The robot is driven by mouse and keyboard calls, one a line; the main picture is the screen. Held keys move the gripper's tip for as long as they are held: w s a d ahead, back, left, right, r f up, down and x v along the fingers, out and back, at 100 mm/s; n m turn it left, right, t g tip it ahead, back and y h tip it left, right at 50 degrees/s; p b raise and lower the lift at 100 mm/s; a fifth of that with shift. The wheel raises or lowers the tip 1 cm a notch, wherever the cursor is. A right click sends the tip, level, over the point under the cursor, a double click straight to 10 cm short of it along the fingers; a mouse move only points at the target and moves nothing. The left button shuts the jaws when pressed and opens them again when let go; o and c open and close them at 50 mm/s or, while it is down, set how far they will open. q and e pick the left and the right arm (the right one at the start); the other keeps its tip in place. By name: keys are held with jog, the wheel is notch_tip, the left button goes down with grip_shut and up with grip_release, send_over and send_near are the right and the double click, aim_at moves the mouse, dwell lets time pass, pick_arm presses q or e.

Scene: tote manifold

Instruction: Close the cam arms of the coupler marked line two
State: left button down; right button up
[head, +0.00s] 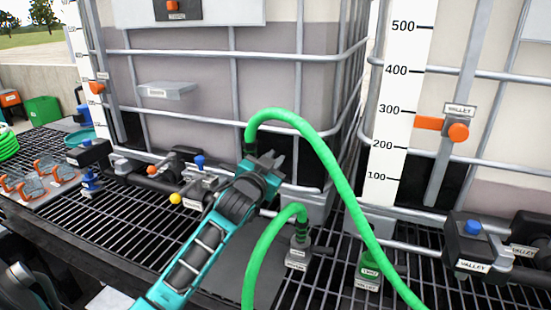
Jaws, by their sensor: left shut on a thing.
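My left gripper (268,164) comes in from below, in front of the left tank's lower frame. It is shut at the end of a green hose (325,155), where the coupler is mostly hidden by the gripper. The hose arches from there over to the right and down. A second green hose (262,245) ends at a grey coupler (299,252) with a small label on the grating. A green labelled fitting (369,271) stands right of it, partly behind the first hose. The labels are too small to read surely, and cam arms cannot be made out. My right gripper is out of view.
Two caged tanks stand behind the grating (120,240). A blue-topped valve (472,228) is at right. Grey and orange fittings (27,187) lie on a plate at far left.

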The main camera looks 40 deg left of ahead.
pick_arm(q)
jog(key=shift+a+n, duration=0.15)
jog(key=shift+n, duration=0.25)
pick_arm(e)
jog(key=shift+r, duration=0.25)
pick_arm(q)
jog(key=c, duration=1.2)
grip_release()
